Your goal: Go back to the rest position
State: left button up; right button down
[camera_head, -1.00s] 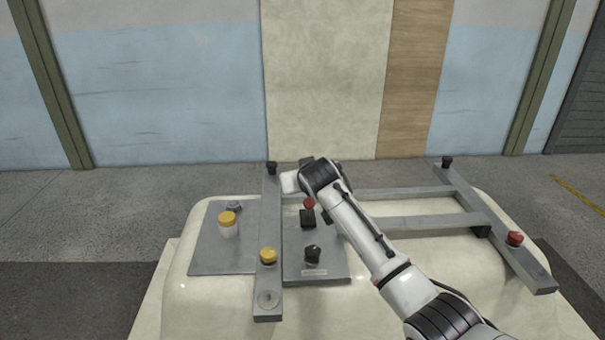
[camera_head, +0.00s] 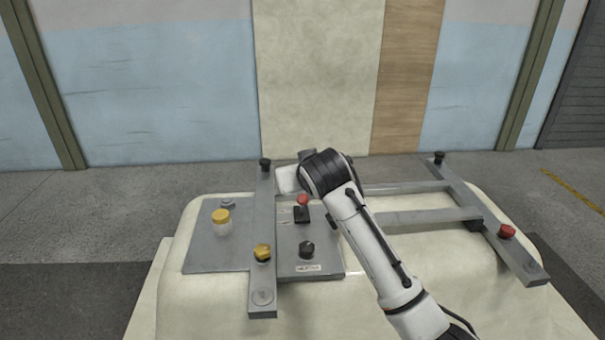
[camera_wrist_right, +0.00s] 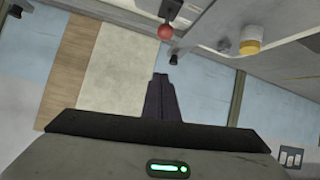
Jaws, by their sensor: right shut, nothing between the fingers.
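My right arm comes in from the lower right in the head view, its wrist raised above the panel. My right gripper shows in the wrist view (camera_wrist_right: 161,82) with its dark fingers together and nothing between them. In the head view its fingers are hidden behind the wrist. My left gripper is not in view. A lever with a red ball knob (camera_head: 302,200) stands on the grey panel (camera_head: 205,255) just below the wrist in the picture. The red ball also shows in the wrist view (camera_wrist_right: 165,32), apart from the fingertips.
The pale tub shell (camera_head: 190,300) carries the panel and a grey bar frame (camera_head: 420,217). The panel holds a yellow-capped jar (camera_head: 221,222) and a black knob (camera_head: 307,249). Floor is open behind.

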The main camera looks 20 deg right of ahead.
jog(key=s+f, duration=0.2)
jog(key=f, duration=0.1)
jog(key=s+f+g, duration=0.1)
jog(key=s+f, duration=0.2)
jog(key=f, duration=0.1)
jog(key=s+f+g, duration=0.1)
jog(key=s+f, duration=0.2)
jog(key=shift+s+d+f+y, duration=0.2)
jog(key=shift+f+y, duration=0.05)
jog(key=shift+y, duration=0.05)
jog(key=s+d+f+n+g, duration=0.15)
jog(key=s+f, duration=0.25)
jog(key=s, duration=0.8)
jog(key=s+f+g+y, duration=0.1)
jog(key=s+f+g, duration=0.3)
jog(key=s, duration=0.8)
jog(key=s+d+f+g, duration=0.1)
jog(key=s+f, duration=0.4)
jog(key=s, duration=0.7)
jog(key=w+a+f+t+y, duration=0.1)
jog(key=w+a+f+t, duration=0.1)
jog(key=f, duration=0.4)
jog(key=w+a+f+t+y, duration=0.1)
jog(key=w+a+f+t, duration=0.1)
jog(key=f, duration=0.4)
jog(key=shift+w+a+t, duration=0.2)
jog(key=shift+a+t, duration=0.3)
jog(key=shift+t, duration=0.25)
